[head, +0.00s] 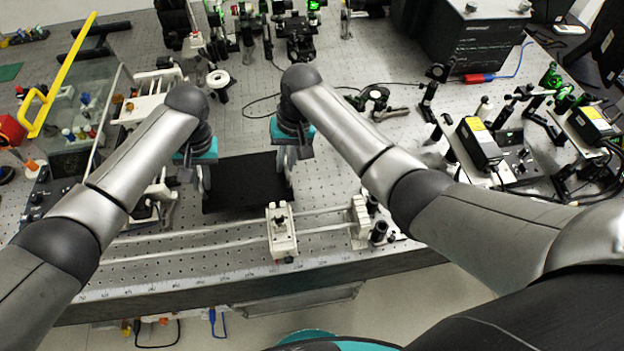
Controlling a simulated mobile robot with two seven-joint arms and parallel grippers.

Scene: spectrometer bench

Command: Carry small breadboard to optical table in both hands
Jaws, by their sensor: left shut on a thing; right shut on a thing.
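The small breadboard (246,183) is a black rectangular plate in the middle of the head view, between my two grippers. My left gripper (203,180) is shut on its left edge. My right gripper (287,163) is shut on its right edge. The breadboard looks about level over the optical table (330,185), a grey perforated top with optics on it. I cannot tell whether the plate touches the table or hangs just above it. My arms and wrists hide parts of the fingers.
A white rail carriage (281,232) stands on rails at the table's front edge. Black mounted devices (480,143) crowd the right side. A glass-sided enclosure (85,100) with a yellow bar (65,72) is at left. Optic posts (300,38) stand behind. Some table right of centre is clear.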

